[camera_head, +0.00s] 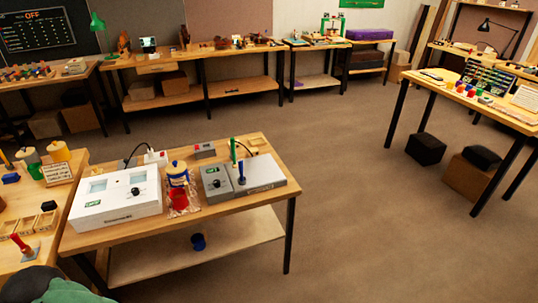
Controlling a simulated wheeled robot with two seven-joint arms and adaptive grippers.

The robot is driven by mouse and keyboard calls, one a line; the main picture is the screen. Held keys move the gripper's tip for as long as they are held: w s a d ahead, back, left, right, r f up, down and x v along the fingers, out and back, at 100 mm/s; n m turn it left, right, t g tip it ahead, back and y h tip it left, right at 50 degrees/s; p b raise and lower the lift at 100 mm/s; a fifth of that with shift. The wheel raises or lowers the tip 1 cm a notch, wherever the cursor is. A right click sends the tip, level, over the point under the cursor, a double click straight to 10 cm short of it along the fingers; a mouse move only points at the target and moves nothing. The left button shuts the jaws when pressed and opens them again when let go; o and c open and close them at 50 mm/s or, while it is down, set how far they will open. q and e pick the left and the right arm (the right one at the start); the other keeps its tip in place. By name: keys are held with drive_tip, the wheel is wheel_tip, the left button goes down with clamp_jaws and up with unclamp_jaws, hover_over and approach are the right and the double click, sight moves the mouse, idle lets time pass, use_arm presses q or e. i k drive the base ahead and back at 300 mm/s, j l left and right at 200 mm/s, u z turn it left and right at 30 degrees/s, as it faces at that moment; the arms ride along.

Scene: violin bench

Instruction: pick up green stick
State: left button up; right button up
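The green stick (233,151) stands upright at the grey device (214,184) on the near wooden table. A shorter blue stick (241,174) stands just in front of it, on or in the device's pale right part. I cannot tell how the green stick is held at its lower end. Neither of my grippers shows in the head view.
On the same table are a white box (119,213), a blue-lidded jar (177,168), a red cup (178,200) and a small grey box (205,151). A blue cup (198,242) is on the lower shelf. Open floor (345,180) lies to the right.

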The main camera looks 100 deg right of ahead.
sight(233, 141)
drive_tip(key=z, duration=2.95)
